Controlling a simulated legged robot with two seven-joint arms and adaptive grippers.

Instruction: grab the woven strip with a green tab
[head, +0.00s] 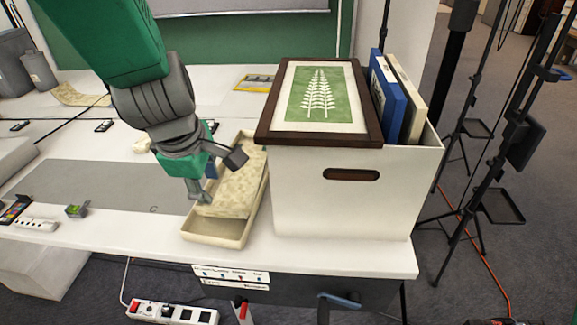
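A beige, mottled strip-like piece (240,186) lies tilted in a shallow cream tray (217,238) on the white table. It looks woven, but I cannot make out a green tab on it. My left gripper (216,175) is over the tray's left side, fingers spread apart, one near the piece's upper part and one by its lower left edge. I cannot tell whether either finger touches it. A small blue thing (211,166) shows between the fingers, partly hidden. Another beige patterned strip (78,95) lies at the back left. My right gripper is not in view.
A large white box (345,215) stands right of the tray, with a framed fern picture (322,97) on top and a blue binder (387,100) inside. A grey mat (110,187) lies left. A power strip (36,224) sits at the left edge. Stands (490,150) are at the right.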

